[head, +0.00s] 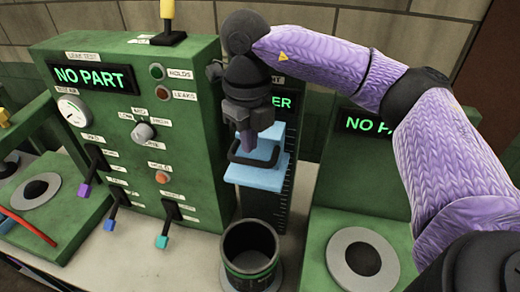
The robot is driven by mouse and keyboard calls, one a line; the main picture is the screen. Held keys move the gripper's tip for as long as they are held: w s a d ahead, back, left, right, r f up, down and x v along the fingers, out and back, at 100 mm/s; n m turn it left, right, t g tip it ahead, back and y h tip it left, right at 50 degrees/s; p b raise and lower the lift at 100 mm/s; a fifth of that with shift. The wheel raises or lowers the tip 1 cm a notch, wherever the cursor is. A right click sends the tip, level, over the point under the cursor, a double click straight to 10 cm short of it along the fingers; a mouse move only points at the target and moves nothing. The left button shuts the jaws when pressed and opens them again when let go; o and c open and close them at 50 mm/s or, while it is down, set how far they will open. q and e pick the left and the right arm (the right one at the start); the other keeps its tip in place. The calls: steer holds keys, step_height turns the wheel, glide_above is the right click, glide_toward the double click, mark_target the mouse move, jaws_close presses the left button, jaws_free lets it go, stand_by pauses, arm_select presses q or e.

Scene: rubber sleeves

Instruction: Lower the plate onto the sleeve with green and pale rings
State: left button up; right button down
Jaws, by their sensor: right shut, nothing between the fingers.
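The light-blue plate (256,177) is mounted on a slide in front of a dark upright scale and carries a black handle (254,158). It hangs above the sleeve, with a clear gap between them. The sleeve (251,246) is a black, open-topped cylinder standing upright on a round base, with a green band and thin pale lines low on its side. My right gripper (247,143) points down at the plate's handle, shut, with nothing visible between its fingers. I cannot tell whether it touches the handle. My left gripper is out of view.
A green test panel (120,130) with levers, knobs, a gauge and a "NO PART" display stands at left. Green stations with round pads, one at right (360,258) and one at left (37,191), flank the sleeve. My right arm spans the upper right.

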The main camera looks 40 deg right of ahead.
mark_target(257, 156)
stand_by(0.3)
step_height(257, 156, down, 19)
steer(key=b, duration=1.5)
steer(key=shift+f, duration=0.2)
stand_by(0.9)
steer(key=shift+r, duration=0.15)
step_height(257, 156, up, 8)
steer(key=p, duration=0.6)
stand_by(0.3)
